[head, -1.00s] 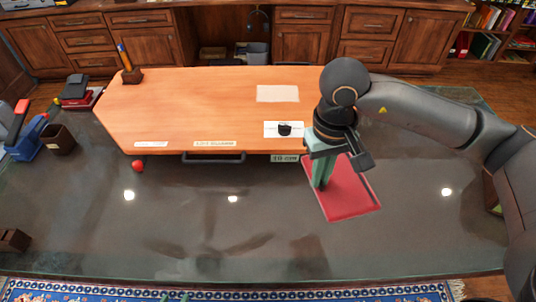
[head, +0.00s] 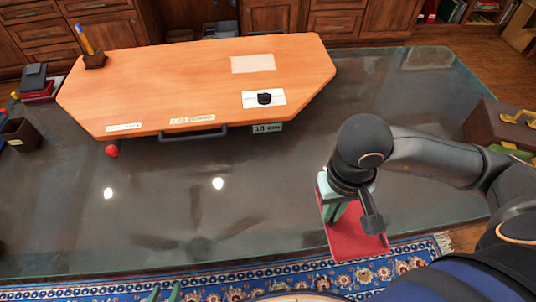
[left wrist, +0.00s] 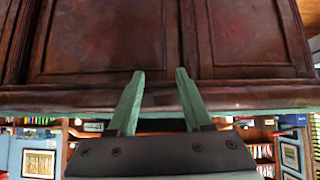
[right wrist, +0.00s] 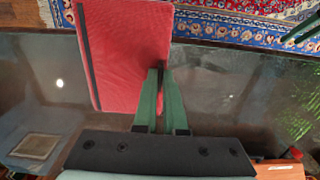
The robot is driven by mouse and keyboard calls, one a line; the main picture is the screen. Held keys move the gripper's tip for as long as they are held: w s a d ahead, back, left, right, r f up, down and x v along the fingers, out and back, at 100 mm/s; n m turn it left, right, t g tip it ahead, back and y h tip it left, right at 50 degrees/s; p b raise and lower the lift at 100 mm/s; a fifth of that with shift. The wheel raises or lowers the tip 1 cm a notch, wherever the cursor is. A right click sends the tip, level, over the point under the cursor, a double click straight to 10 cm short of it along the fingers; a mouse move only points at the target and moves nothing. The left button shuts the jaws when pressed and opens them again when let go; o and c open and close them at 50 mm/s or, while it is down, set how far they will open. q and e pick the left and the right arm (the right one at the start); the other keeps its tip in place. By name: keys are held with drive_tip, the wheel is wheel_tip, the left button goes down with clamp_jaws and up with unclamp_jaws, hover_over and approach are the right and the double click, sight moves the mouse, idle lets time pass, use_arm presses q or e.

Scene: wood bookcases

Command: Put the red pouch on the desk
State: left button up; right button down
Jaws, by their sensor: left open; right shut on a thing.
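The red pouch (head: 352,240) is a flat, red rectangle. My right gripper (head: 338,211) is shut on it near one edge. In the head view the pouch overlaps the near edge of the desk (head: 230,235) and the rug; its exact height is unclear. The right wrist view shows the pouch (right wrist: 125,50) between the green fingers, with a dark strip along one side. The desk has a dark, glossy top. My left gripper (head: 164,291) shows only its green fingertips at the bottom of the head view; in the left wrist view (left wrist: 157,78) it is open and empty, facing dark wood panels.
An orange wooden board (head: 180,85) covers the far left part of the desk, with a pencil holder (head: 95,60) and a black object (head: 264,98) on it. A red ball (head: 112,151) is beside it. A brown box (head: 497,125) stands at right. The desk's near middle is clear.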

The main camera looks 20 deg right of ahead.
drive_tip(key=shift+w+a+f+b, duration=0.2)
drive_tip(key=shift+w+f+b, duration=0.75)
drive_tip(key=shift+b, duration=1.95)
drive_tip(key=w+a+f, duration=0.1)
drive_tip(key=w+f, duration=0.1)
drive_tip(key=w, duration=0.1)
drive_tip(key=w+a+f, duration=0.1)
drive_tip(key=w+f, duration=0.1)
drive_tip(key=w, duration=0.2)
drive_tip(key=w+f, duration=0.3)
drive_tip(key=shift+w+a, duration=0.3)
drive_tip(key=shift+a, duration=0.1)
drive_tip(key=shift+w+f, duration=0.35)
drive_tip(key=shift+f, duration=0.15)
wheel_tip(320, 180, down, 3)
drive_tip(key=shift+a+r+p, duration=0.1)
drive_tip(key=shift+p, duration=0.25)
drive_tip(key=shift+w, duration=0.1)
